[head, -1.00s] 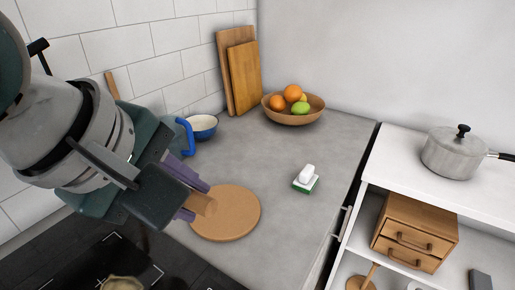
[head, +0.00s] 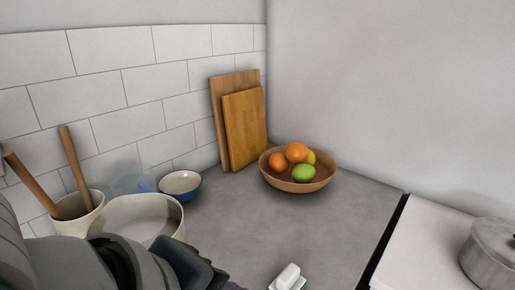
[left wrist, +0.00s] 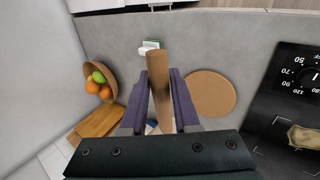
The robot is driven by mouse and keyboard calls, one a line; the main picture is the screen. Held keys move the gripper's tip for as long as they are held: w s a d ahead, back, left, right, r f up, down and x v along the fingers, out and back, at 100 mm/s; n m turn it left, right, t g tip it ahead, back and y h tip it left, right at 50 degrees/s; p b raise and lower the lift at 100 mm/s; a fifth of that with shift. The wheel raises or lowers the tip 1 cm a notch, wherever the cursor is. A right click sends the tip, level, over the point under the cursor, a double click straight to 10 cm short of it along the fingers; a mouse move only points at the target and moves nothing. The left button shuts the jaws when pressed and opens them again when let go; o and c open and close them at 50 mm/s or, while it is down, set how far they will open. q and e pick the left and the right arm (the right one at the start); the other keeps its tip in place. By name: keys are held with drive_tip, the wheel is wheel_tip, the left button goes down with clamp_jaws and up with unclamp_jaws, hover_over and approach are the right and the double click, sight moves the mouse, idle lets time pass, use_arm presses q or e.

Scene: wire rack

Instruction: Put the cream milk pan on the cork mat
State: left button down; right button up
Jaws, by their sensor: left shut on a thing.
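The cream milk pan (head: 140,216) shows partly behind my left arm in the head view, its wide rim upward. In the left wrist view its brown wooden handle (left wrist: 158,80) is between the purple fingers of my left gripper (left wrist: 158,92), which is shut on it. The pan's body is hidden behind the gripper there. The round cork mat (left wrist: 210,93) lies bare on the grey counter, to the right of the handle in the left wrist view. It is outside the head view. My right gripper is not in view.
A white and green sponge (head: 288,277) lies on the counter. A fruit bowl (head: 298,172), cutting boards (head: 245,122), a blue and white bowl (head: 180,185) and a utensil crock (head: 76,213) stand along the walls. The hob (left wrist: 295,110) is beside the mat.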

use_arm(q)
drive_tip(key=shift+f+b, duration=1.55)
drive_tip(key=shift+f, duration=6.75)
drive_tip(key=c, duration=0.6)
unclamp_jaws()
drive_tip(key=shift+c, duration=0.2)
